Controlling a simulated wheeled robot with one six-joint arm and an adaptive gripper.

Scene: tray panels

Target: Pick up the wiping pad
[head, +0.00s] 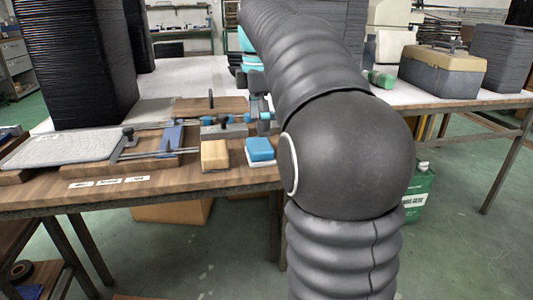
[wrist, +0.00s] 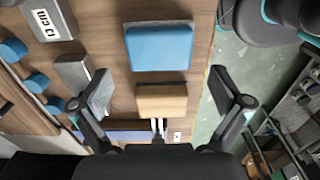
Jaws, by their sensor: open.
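A blue block-shaped pad with a pale lower layer, which looks like the wiping pad (head: 260,150), lies near the table's front edge. It also shows in the wrist view (wrist: 158,47), at upper centre. A tan block (head: 214,155) lies left of it in the head view and below it in the wrist view (wrist: 161,100). My gripper (wrist: 162,88) is open and empty. In the wrist view its fingertips are spread on either side of the tan block, with the blue pad beyond them. I cannot tell its height. My arm hides most of it in the head view.
Behind the blocks stands a metal fixture (head: 223,131) with blue knobs. A grey panel (head: 65,149) lies at the left, with a tall black stack (head: 75,60) behind it. A toolbox (head: 441,72) stands at right. The table's front edge is close to the blocks.

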